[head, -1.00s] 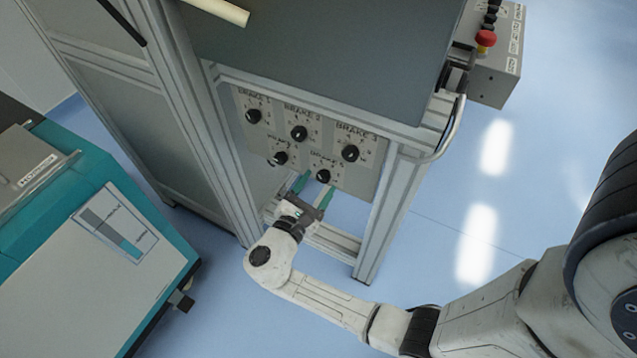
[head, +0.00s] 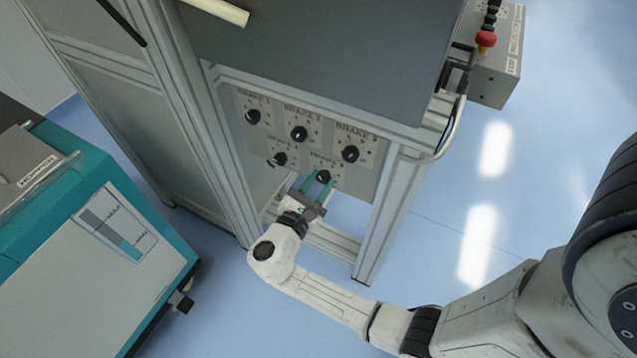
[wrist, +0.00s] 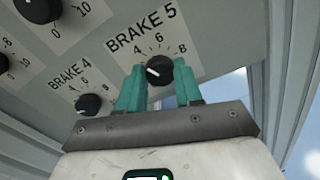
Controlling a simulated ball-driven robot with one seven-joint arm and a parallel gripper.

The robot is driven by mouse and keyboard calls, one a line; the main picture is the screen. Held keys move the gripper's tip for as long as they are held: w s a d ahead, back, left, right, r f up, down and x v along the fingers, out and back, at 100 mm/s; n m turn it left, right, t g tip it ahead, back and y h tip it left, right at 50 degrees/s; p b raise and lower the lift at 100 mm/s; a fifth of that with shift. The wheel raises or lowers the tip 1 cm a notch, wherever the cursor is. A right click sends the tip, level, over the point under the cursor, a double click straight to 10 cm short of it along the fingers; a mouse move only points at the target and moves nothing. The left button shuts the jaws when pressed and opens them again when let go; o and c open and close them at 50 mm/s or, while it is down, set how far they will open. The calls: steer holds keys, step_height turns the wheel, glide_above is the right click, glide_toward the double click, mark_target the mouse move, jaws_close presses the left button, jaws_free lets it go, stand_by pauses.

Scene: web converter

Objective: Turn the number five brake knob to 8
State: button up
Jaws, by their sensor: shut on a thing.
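The brake 5 knob (head: 323,176) is a round black knob at the bottom of the panel, on a light plate. In the wrist view the knob (wrist: 159,68) sits below the label BRAKE 5, with 4, 6 and 8 printed around its top. Its white mark lies on the knob's left side, toward the 4 side and away from the 8. My gripper (head: 317,181) has its teal fingers on either side of this knob and is shut on it. The lower part of the knob's scale is hidden by my gripper.
The brake 4 knob (wrist: 88,104) is close on the left in the wrist view. Brake 1 (head: 253,116), brake 2 (head: 299,133) and brake 3 (head: 350,154) knobs sit above. A frame post (head: 384,222) stands to the right. A teal-grey machine (head: 110,220) is at left.

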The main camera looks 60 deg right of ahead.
steer(key=shift+c, duration=0.4)
steer(key=shift+m, duration=0.4)
steer(key=m+b, duration=0.1)
steer(key=m, duration=0.1)
steer(key=m+b, duration=0.1)
steer(key=m, duration=0.1)
steer(key=shift+f+m, duration=0.2)
steer(key=shift+m, duration=0.1)
steer(key=m+b, duration=0.3)
steer(key=m, duration=0.2)
steer(key=shift+s+f, duration=0.1)
steer(key=m+b, duration=0.5)
steer(key=m, duration=0.1)
steer(key=shift+f+m, duration=0.1)
steer(key=shift+m, duration=0.3)
steer(key=shift+m+b, duration=2.1)
steer(key=o, duration=1)
steer(key=shift+r, duration=0.2)
